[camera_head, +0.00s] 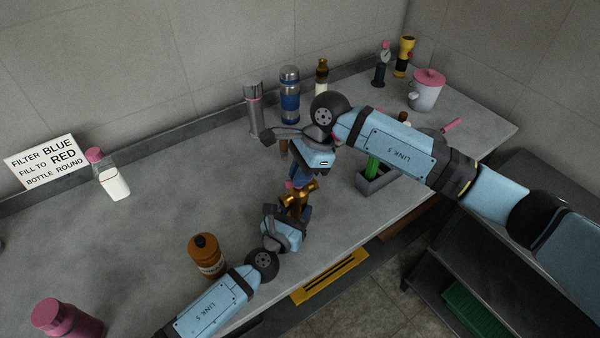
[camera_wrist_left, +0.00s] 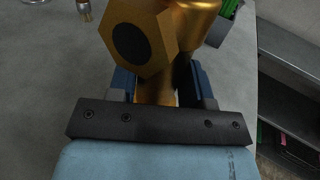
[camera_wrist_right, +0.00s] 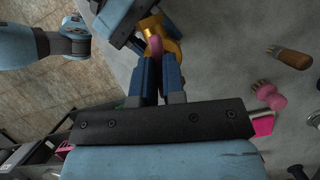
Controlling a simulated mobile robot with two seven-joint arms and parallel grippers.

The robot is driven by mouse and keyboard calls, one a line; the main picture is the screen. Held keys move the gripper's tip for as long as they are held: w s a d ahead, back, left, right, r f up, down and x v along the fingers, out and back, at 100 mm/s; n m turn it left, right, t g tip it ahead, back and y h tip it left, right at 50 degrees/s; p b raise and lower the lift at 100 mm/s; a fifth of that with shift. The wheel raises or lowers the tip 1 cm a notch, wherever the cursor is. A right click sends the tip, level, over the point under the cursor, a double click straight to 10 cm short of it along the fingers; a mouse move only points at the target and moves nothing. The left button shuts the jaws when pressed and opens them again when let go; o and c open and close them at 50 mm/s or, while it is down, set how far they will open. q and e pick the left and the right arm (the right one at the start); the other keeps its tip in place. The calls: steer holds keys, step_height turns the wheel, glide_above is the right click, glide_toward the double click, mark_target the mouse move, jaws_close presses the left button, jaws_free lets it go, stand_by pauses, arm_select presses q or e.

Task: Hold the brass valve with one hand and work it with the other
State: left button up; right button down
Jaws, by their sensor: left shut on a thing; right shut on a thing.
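The brass valve (camera_head: 299,198) is held above the counter near its front edge. In the left wrist view its hexagonal end with a dark round opening (camera_wrist_left: 140,45) fills the top. My left gripper (camera_head: 288,218) is shut on the valve's brass body, with a blue finger on each side (camera_wrist_left: 160,88). My right gripper (camera_head: 299,180) comes from above and is shut on the valve's pink handle (camera_wrist_right: 156,46). The handle sits between the right fingertips (camera_wrist_right: 158,58), with brass behind it. The right gripper hides part of the valve in the head view.
A grey bin with green items (camera_head: 376,182) stands right of the grippers. A brown bottle (camera_head: 206,257) is left of my left wrist. Steel and blue flasks (camera_head: 290,95) stand at the back wall. A sign (camera_head: 44,163) and a milk bottle (camera_head: 110,180) are at left. The middle-left counter is clear.

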steer(key=m+t, duration=0.1)
steer(key=m, duration=0.2)
steer(key=shift+m, duration=0.4)
steer(key=m+t, duration=0.2)
steer(key=m, duration=0.2)
steer(key=shift+s, duration=0.1)
steer(key=m, duration=0.2)
steer(key=m+t, duration=0.1)
steer(key=m, duration=0.1)
steer(key=shift+m+t, duration=0.3)
steer(key=shift+m, duration=0.1)
steer(key=shift+m+t+h, duration=0.5)
steer(key=shift+m+h, duration=0.1)
steer(key=shift+m, duration=0.9)
steer(key=c, duration=1.2)
jaws_free()
steer(key=shift+s, duration=0.1)
steer(key=shift+r, duration=0.1)
